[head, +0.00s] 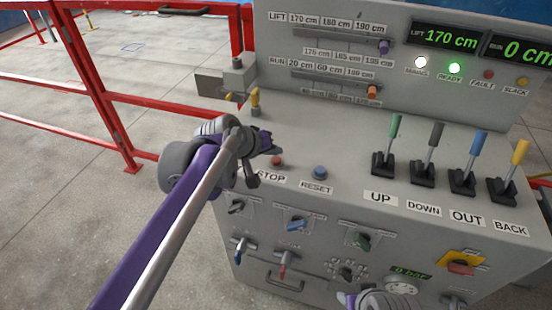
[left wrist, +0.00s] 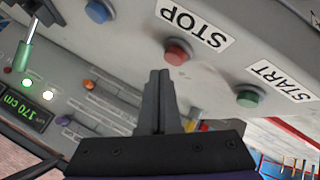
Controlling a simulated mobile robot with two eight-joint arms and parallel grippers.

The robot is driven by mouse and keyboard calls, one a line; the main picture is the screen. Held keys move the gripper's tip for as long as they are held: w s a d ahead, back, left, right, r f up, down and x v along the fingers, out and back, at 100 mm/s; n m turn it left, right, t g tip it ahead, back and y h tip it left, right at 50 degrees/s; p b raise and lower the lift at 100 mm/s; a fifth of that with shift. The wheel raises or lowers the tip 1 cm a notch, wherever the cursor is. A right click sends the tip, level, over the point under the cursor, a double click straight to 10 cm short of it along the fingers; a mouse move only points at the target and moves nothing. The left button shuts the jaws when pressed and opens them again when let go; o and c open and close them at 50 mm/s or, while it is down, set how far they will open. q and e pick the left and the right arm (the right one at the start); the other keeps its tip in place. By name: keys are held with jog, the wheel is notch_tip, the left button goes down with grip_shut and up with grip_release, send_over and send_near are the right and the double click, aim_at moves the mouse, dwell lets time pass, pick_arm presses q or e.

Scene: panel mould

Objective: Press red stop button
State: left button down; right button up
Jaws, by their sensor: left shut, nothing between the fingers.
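The red stop button (head: 277,161) sits on the sloped grey desk of the panel, above its STOP label, left of the blue RESET button (head: 320,173). In the left wrist view the red stop button (left wrist: 178,52) is whole and uncovered. My left gripper (head: 276,145) is shut and empty, just behind and above the red button in the head view. Its fingertips (left wrist: 160,74) appear beside the button in the left wrist view, with no contact visible. A green START button (left wrist: 248,96) shows there too; my gripper hides it in the head view. Part of my right gripper (head: 372,301) shows at the bottom edge.
Right of RESET stand several levers, from the green UP lever (head: 390,140) to the yellow BACK lever (head: 514,165). A small yellow-handled part (head: 255,101) stands behind my left gripper. Red railings (head: 100,100) stand left. The green READY lamp (head: 455,68) is lit.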

aim_at(274, 163)
dwell(0.4)
pick_arm(q)
jog(key=shift+f, duration=0.45)
jog(key=shift+f+b, duration=0.3)
jog(key=shift+f, duration=0.2)
dwell(0.5)
jog(key=shift+r, duration=0.1)
jog(key=shift+r+p, duration=0.8)
notch_tip(274, 163, up, 5)
jog(key=p, duration=0.4)
jog(key=shift+r, duration=0.1)
dwell(0.3)
